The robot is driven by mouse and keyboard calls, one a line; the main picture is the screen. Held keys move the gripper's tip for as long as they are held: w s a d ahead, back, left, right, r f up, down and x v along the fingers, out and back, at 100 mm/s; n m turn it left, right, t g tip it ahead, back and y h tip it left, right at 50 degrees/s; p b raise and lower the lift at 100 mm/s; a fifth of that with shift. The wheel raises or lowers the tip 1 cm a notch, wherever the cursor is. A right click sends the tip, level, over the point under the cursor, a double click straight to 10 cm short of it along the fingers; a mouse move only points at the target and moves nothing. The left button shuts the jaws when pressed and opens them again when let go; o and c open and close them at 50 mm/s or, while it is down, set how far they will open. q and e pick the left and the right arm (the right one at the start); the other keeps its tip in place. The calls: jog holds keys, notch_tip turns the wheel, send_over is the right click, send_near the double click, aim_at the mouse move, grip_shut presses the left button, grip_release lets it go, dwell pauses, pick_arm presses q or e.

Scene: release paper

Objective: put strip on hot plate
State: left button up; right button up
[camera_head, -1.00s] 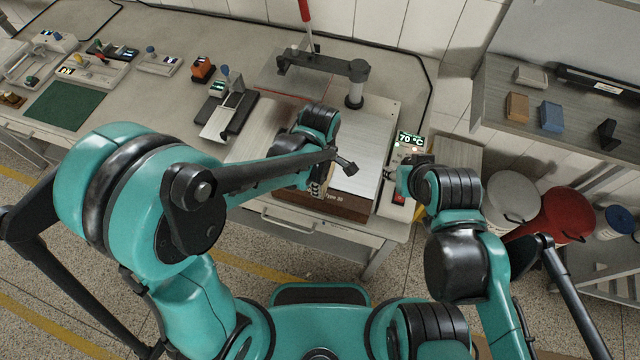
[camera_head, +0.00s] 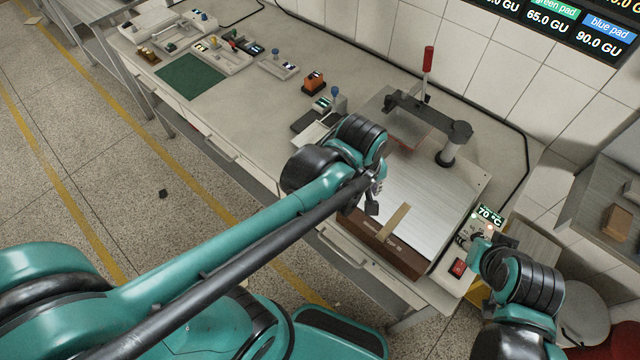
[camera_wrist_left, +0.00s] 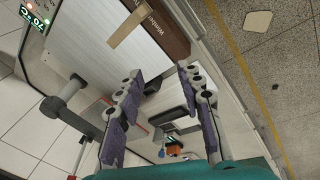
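The tan strip (camera_head: 396,222) lies at the front edge of the hot plate (camera_head: 432,212), partly over the silver surface and partly over the brown lettered front block (camera_head: 402,257). In the left wrist view the strip (camera_wrist_left: 132,26) also shows, with the plate (camera_wrist_left: 92,30) beside it. My left gripper (camera_head: 374,192) is just left of the strip, above the plate's left side.
The control box display (camera_head: 489,214) reads 70 °C, with a red switch (camera_head: 458,267) below it. A black press arm with a red handle (camera_head: 428,60) stands behind the plate. A green mat (camera_head: 190,76) and several small devices lie further left.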

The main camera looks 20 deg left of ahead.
pick_arm(q)
jog(key=s+a+r+m+t, duration=0.2)
jog(key=s+a+m+t, duration=0.2)
jog(key=a+m, duration=0.4)
jog(key=shift+s+a+r+m+t+y, duration=0.2)
jog(key=shift+a+r+m+t+y, duration=0.15)
jog(key=shift+a, duration=0.75)
notch_tip(320, 180, down, 12)
jog(key=b, duration=1.1)
jog(key=shift+r+b, duration=0.15)
jog(key=shift+b, duration=0.25)
